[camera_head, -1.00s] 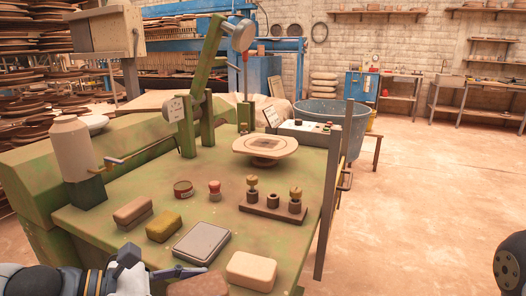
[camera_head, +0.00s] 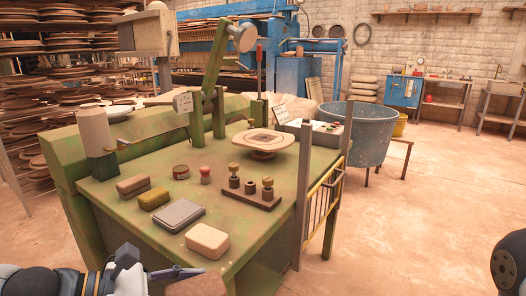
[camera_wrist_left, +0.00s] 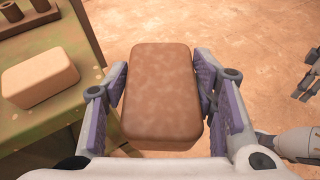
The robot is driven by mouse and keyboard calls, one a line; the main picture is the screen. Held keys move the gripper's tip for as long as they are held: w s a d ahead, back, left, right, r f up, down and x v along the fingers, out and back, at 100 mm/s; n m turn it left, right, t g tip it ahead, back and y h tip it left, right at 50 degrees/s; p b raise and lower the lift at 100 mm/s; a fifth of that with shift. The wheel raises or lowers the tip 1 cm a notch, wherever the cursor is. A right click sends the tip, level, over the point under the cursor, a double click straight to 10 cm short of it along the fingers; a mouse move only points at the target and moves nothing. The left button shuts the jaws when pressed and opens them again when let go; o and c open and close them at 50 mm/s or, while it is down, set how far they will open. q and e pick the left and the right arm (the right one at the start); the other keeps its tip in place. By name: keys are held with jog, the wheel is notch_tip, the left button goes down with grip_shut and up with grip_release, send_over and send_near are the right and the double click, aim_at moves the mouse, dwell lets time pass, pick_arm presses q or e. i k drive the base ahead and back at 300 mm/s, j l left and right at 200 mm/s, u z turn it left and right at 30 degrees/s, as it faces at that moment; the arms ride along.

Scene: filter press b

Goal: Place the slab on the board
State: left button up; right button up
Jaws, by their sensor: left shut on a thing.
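A brown, rounded slab (camera_wrist_left: 162,95) is held between the purple-padded fingers of my left gripper (camera_wrist_left: 163,100), which is shut on it. In the head view the left gripper (camera_head: 192,274) and part of the slab (camera_head: 203,285) show at the bottom edge. In the wrist view the slab is over the floor, beside the table edge. A pale round board (camera_head: 285,144) with a dark square centre stands raised on the green table, farther off. A few grey finger-like parts, perhaps my right gripper (camera_wrist_left: 307,75), show at the wrist view's right edge; their state is unclear.
The green table (camera_head: 232,218) holds a cream block (camera_head: 207,239), a grey slab-like case (camera_head: 177,214), a yellow block (camera_head: 154,198), a brown block (camera_head: 133,187) and a peg rack (camera_head: 250,197). A yellow-railed post frame (camera_head: 322,200) edges its right side.

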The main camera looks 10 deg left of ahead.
aim_at(264, 137)
jog(key=i+l+u, duration=0.15)
jog(key=l, duration=0.2)
jog(key=i+l+u, duration=0.15)
jog(key=l, duration=0.2)
jog(key=i+l+u, duration=0.15)
jog(key=l, duration=0.2)
jog(key=i+l+u, duration=0.25)
jog(key=l, duration=0.3)
jog(key=i+l+u, duration=0.15)
jog(key=i+l, duration=0.15)
jog(key=i+l+u, duration=0.1)
jog(key=l, duration=0.25)
jog(key=i+l+u, duration=0.15)
jog(key=l, duration=0.2)
jog(key=i+l+u, duration=0.1)
jog(key=l, duration=0.25)
